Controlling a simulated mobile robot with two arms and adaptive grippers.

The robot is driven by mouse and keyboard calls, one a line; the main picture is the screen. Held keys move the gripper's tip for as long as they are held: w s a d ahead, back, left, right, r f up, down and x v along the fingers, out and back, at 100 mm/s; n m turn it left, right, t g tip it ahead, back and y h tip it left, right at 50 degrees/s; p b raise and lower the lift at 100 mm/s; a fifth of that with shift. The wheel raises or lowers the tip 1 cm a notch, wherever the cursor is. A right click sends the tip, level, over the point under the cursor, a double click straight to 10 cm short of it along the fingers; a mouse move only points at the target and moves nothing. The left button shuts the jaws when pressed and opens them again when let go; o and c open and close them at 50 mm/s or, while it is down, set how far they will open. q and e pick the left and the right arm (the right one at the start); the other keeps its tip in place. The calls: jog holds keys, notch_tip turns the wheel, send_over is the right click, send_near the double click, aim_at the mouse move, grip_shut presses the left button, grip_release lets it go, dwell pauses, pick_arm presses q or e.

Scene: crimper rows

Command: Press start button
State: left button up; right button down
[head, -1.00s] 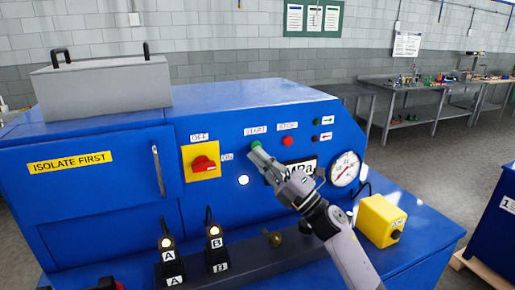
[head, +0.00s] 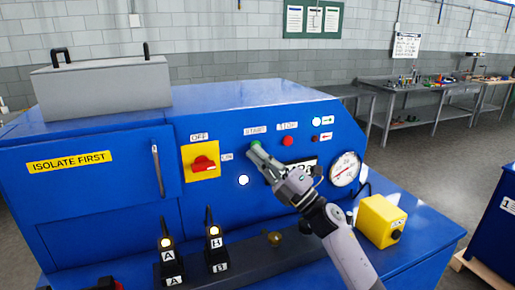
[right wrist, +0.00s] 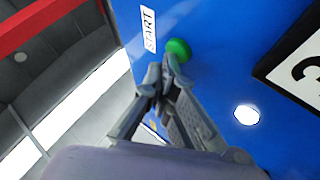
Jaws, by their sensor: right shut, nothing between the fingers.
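The green start button (head: 256,144) sits under a START label on the blue machine's front panel. In the right wrist view the button (right wrist: 179,47) is a green disc beside the START label (right wrist: 148,29). My right gripper (head: 254,152) is shut and empty, its fingertips at the button's lower edge. In the right wrist view the closed fingertips (right wrist: 162,72) meet the near edge of the button; I cannot tell how far it is pressed in. My left gripper is not in view.
A red stop button (head: 288,141) is right of start. A red rotary switch (head: 203,163) on a yellow plate is to the left. A gauge (head: 345,169) and yellow box (head: 381,221) are to the right. Two lit-lamp blocks stand in front.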

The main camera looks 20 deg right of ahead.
jog(key=shift+s, duration=0.1)
dwell(0.3)
jog(key=shift+s, duration=0.8)
jog(key=s+p, duration=0.1)
jog(key=s, duration=0.4)
jog(key=shift+a, duration=0.15)
dwell(0.6)
